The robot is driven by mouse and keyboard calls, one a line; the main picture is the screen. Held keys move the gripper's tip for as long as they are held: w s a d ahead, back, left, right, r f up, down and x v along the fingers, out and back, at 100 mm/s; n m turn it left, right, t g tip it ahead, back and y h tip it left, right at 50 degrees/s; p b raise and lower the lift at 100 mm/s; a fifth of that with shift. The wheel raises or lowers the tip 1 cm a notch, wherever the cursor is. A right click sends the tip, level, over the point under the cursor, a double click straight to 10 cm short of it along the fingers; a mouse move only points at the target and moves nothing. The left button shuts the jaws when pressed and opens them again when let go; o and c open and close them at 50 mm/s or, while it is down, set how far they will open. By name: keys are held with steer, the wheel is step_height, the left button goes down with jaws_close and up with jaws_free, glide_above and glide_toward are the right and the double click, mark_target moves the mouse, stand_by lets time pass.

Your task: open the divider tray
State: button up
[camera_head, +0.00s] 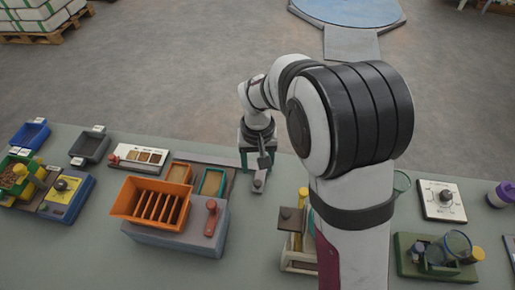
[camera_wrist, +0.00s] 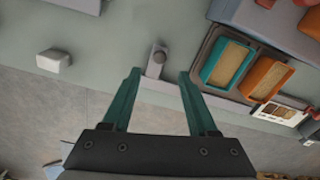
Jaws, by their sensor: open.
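The divider is an orange slotted hopper (camera_head: 152,203) on a blue-grey base (camera_head: 180,238) with a red knobbed handle (camera_head: 211,217). Part of the base (camera_wrist: 275,22) shows at the top right of the wrist view. Beside it a dark grey tray (camera_wrist: 207,62) holds a teal-rimmed pan and an orange-rimmed pan, both with tan contents. I cannot tell which part is the divider tray. My gripper (camera_wrist: 160,75) is open and empty, teal fingers apart. A small grey bar with a round knob (camera_wrist: 157,60) shows between the fingertips; contact is unclear.
A white block (camera_wrist: 54,60) sits left of the fingers in the wrist view. A white sample card (camera_head: 142,155), blue bin (camera_head: 31,134) and dark bin (camera_head: 90,147) stand left on the bench. A white dial box (camera_head: 440,201) and green stand (camera_head: 430,262) are right.

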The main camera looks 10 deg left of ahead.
step_height(320, 180, up, 9)
stand_by(0.4)
steer(key=s+d+r+m+g+y, duration=0.1)
steer(key=s+d+r+m, duration=0.35)
steer(key=s, duration=0.35)
steer(key=s+d+r+m+g, duration=0.1)
steer(key=s+d+r+m, duration=0.2)
steer(key=s+d, duration=0.4)
steer(key=s+d+f+t, duration=0.1)
steer(key=s+f, duration=0.4)
steer(key=s, duration=0.3)
steer(key=shift+d+f+m+t+y, duration=0.25)
steer(key=shift+d+m+t+y, duration=0.05)
steer(key=shift+m+t+y, duration=0.1)
